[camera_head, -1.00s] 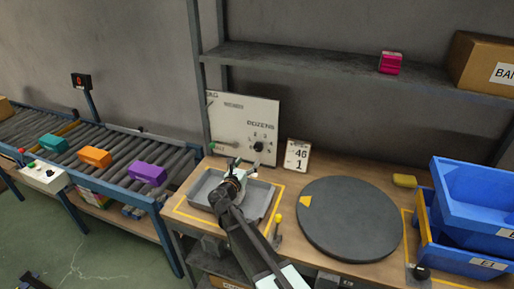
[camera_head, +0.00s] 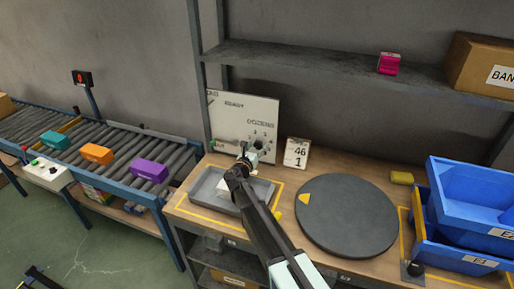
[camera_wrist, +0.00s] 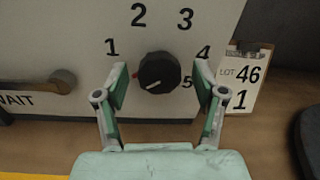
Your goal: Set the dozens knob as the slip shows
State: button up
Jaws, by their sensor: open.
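The dozens knob (camera_wrist: 160,73) is black and round on a pale upright panel (camera_wrist: 45,45), with the numbers 1 to 5 around it. A pale line shows low on its face and a small red mark at its left edge; which number it points to, I cannot tell. The slip (camera_wrist: 243,82) stands right of the panel and reads LOT 46, with 1 below; it also shows in the head view (camera_head: 297,153). My gripper (camera_wrist: 161,76) is open, its green-padded fingers either side of the knob in the picture. I cannot tell whether they touch it.
A lever (camera_wrist: 45,88) marked WAIT is on the panel's left. A grey tray (camera_head: 205,190) lies below the panel, with a dark round turntable (camera_head: 350,215) to the right. Blue bins (camera_head: 470,200) stand at the far right. A conveyor (camera_head: 110,160) with boxes is at left.

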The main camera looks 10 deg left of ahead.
jog(key=c, duration=1.1)
jog(key=shift+c, duration=0.2)
jog(key=shift+f+m+b, duration=0.1)
jog(key=shift+m+b, duration=0.2)
jog(key=shift+b, duration=0.25)
jog(key=m+b, duration=0.2)
jog(key=b, duration=0.2)
jog(key=shift+f+b, duration=0.2)
jog(key=shift+b, duration=0.1)
jog(key=m+b, duration=0.2)
jog(key=b, duration=0.2)
jog(key=shift+m, duration=0.4)
jog(key=m+b, duration=0.2)
jog(key=b, duration=0.2)
jog(key=shift+r+m+b, duration=0.15)
jog(key=shift+m+b, duration=0.15)
jog(key=shift+m, duration=0.1)
jog(key=shift+r+m+b, duration=0.15)
jog(key=shift+m+b, duration=0.55)
jog(key=shift+b, duration=0.15)
jog(key=shift+r, duration=0.1)
